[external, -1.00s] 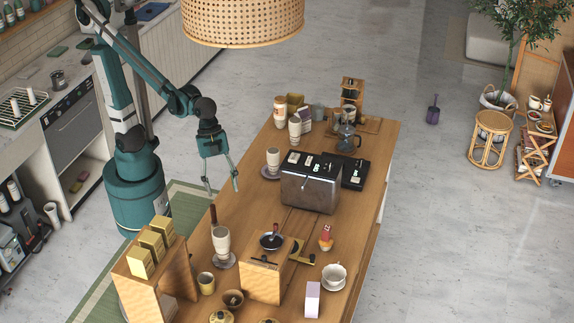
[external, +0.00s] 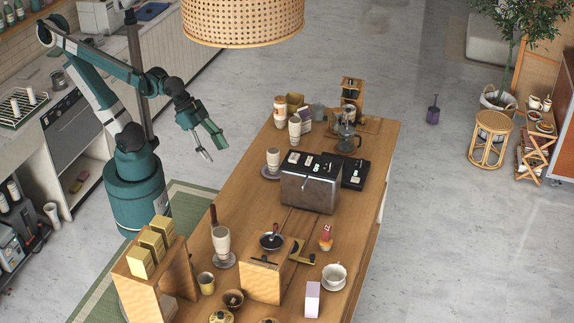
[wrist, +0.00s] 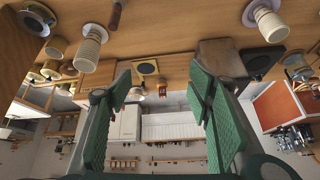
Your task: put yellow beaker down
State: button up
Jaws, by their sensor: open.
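A small yellow beaker (external: 206,283) stands upright on the wooden table, between the left wooden rack and a wooden box. A yellow cup at the upper left of the wrist view (wrist: 56,47) looks like the same beaker. My gripper (external: 211,147) is open and empty, raised off the table's left edge and well away from the beaker. In the wrist view its green fingers (wrist: 162,95) are spread wide with nothing between them.
A pale cup (external: 221,240) on a saucer stands behind the beaker, and a brown bowl (external: 233,298) is close to its right. The wooden rack (external: 178,270) holds yellow boxes. A toaster (external: 310,183) stands mid-table. Bare tabletop (external: 240,200) lies left of it.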

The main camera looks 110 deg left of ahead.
jog(key=shift+s+a+n+t+y, duration=0.35)
jog(key=shift+s+a+n, duration=0.65)
jog(key=shift+s+a, duration=0.35)
